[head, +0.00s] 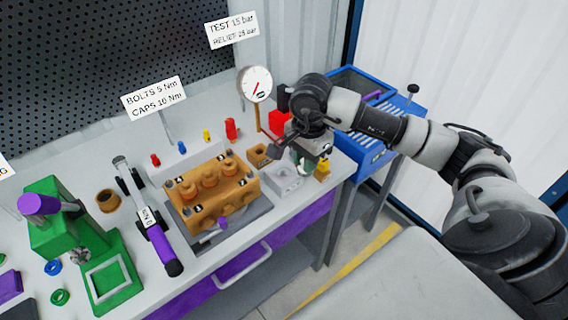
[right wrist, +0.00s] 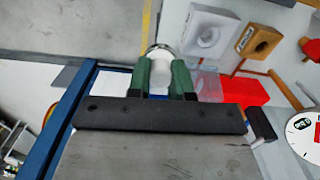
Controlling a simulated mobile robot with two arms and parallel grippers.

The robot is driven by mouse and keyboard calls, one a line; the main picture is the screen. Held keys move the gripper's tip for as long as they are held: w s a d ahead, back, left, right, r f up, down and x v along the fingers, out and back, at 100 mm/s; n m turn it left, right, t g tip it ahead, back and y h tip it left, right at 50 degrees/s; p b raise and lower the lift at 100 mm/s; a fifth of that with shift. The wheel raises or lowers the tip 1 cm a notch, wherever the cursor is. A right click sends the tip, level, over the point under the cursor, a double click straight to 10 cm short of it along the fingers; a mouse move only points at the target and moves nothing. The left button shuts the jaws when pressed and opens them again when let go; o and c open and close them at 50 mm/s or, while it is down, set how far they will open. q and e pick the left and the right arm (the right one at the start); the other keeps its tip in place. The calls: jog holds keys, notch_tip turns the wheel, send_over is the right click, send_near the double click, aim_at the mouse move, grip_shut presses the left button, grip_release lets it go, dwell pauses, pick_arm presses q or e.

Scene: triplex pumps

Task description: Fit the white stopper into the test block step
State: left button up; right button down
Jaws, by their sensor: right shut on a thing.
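My right gripper (head: 304,164) is above the right end of the bench, beside the test block. In the right wrist view its two green fingers (right wrist: 160,72) are shut on the white stopper (right wrist: 160,62), which has a round grey rim at its far end. The test block (head: 282,182) is a pale square block with a round stepped hole in its top. It also shows in the right wrist view (right wrist: 200,45), to the right of the stopper and apart from it. The stopper is mostly hidden in the head view. My left gripper is not in view.
An orange block with a hole (head: 257,155) stands behind the test block. A gauge (head: 254,84) on a stem and a red block (head: 279,122) are close behind. A yellow piece (head: 322,170) is near the gripper. The orange pump (head: 211,190) lies left.

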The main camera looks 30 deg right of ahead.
jog(key=p, duration=0.2)
send_over(284, 164)
jog(key=s+a, duration=0.2)
jog(key=s, duration=0.1)
notch_tip(284, 164, down, 5)
jog(key=f, duration=0.1)
jog(key=f+p, duration=0.1)
jog(key=f, duration=0.1)
jog(key=shift+w+d+f, duration=0.2)
jog(key=shift+w+f, duration=0.15)
jog(key=shift+f, duration=0.2)
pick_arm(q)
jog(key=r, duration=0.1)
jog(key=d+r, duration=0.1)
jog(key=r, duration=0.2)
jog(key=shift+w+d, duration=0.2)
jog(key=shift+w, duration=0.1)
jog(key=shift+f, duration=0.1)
pick_arm(e)
jog(key=shift+f, duration=0.2)
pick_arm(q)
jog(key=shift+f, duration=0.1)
pick_arm(e)
jog(key=c, duration=1)
grip_release()
